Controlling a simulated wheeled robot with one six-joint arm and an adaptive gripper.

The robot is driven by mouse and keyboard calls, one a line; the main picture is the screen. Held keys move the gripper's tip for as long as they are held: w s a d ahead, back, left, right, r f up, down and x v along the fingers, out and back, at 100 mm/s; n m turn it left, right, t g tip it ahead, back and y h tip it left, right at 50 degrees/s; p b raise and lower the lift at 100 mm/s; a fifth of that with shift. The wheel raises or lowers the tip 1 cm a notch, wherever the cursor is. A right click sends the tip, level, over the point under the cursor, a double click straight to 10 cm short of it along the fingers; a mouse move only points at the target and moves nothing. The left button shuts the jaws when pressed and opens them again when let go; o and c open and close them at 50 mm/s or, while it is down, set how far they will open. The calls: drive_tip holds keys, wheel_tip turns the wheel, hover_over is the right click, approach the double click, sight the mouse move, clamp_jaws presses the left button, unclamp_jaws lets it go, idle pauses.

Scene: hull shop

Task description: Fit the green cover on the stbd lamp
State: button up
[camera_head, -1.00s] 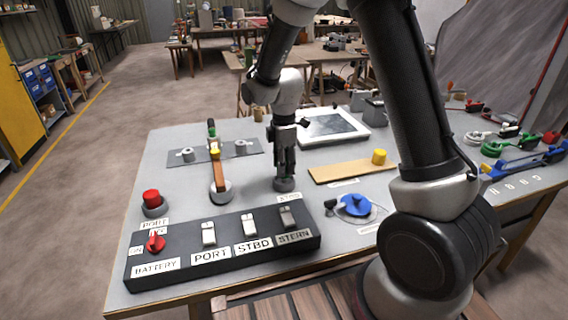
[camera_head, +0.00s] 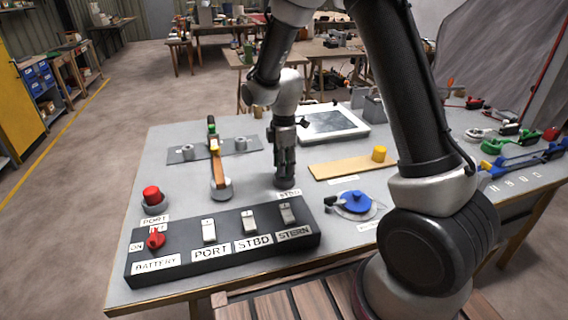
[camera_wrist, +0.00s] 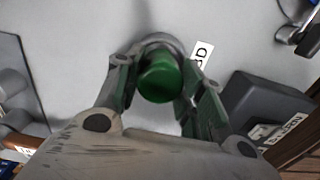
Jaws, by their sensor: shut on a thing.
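The green cover (camera_wrist: 160,80) is between my fingers in the wrist view, and my gripper (camera_wrist: 158,92) is shut on it. Behind the cover shows the grey round base of the stbd lamp (camera_wrist: 162,42), with a white label ending in "BD" beside it. In the head view my gripper (camera_head: 284,172) points down at the stbd lamp base (camera_head: 284,184), behind the switch box. The cover is hidden by the fingers there. I cannot tell whether the cover touches the base or is seated on it.
A black switch box (camera_head: 226,262) with a red battery knob stands in front. A red-capped port lamp (camera_head: 152,196) is at the left. A yellow cylinder (camera_head: 379,154) on a board and a blue-topped fitting (camera_head: 354,201) are right.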

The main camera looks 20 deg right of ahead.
drive_tip(key=shift+f, duration=0.75)
idle(0.7)
drive_tip(key=o, duration=1.3)
drive_tip(key=shift+r, duration=4)
